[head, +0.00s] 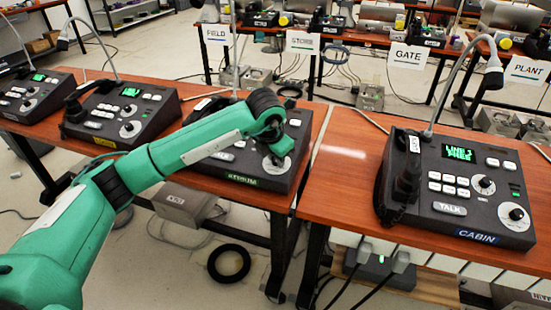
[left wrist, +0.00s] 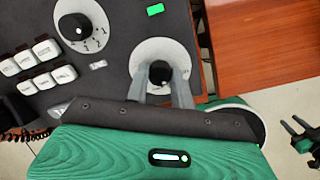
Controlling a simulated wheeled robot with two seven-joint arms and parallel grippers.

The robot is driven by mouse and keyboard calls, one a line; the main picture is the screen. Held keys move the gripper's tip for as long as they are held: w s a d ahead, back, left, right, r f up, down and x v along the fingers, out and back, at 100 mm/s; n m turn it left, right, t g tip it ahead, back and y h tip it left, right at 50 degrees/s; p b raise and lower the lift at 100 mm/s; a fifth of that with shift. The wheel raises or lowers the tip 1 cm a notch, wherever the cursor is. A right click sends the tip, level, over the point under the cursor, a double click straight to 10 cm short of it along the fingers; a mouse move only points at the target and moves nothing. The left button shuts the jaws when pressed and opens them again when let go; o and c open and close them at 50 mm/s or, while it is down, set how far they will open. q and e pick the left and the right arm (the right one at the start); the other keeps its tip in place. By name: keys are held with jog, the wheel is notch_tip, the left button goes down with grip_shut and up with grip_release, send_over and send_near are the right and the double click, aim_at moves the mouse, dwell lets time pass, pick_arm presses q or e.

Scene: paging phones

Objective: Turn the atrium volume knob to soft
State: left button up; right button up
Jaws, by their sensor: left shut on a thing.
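The atrium console (head: 222,169) is a dark desk unit with a green name label (head: 243,180), near the right end of the left table. My left gripper (head: 275,160) reaches down over its lower right corner. In the left wrist view its two grey fingers (left wrist: 163,90) are shut on the black volume knob (left wrist: 160,72), which sits on a round white dial plate (left wrist: 163,50). The fingers and palm cover part of the plate, so the knob's setting cannot be read. A second knob (left wrist: 75,27) with a numbered dial is up and left of it.
The cabin console (head: 465,190) with a lit screen stands on the right table (head: 340,165). Two more consoles (head: 125,113) (head: 35,95) are to the left. White keys (left wrist: 30,60) lie left of the gripped knob. Bare wood lies to its right.

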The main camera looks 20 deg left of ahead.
dwell(0.5)
pick_arm(q)
jog(key=o, duration=1)
jog(key=shift+r, duration=0.1)
jog(key=v, duration=1.3)
jog(key=shift+s+r, duration=0.2)
jog(key=shift+r, duration=0.1)
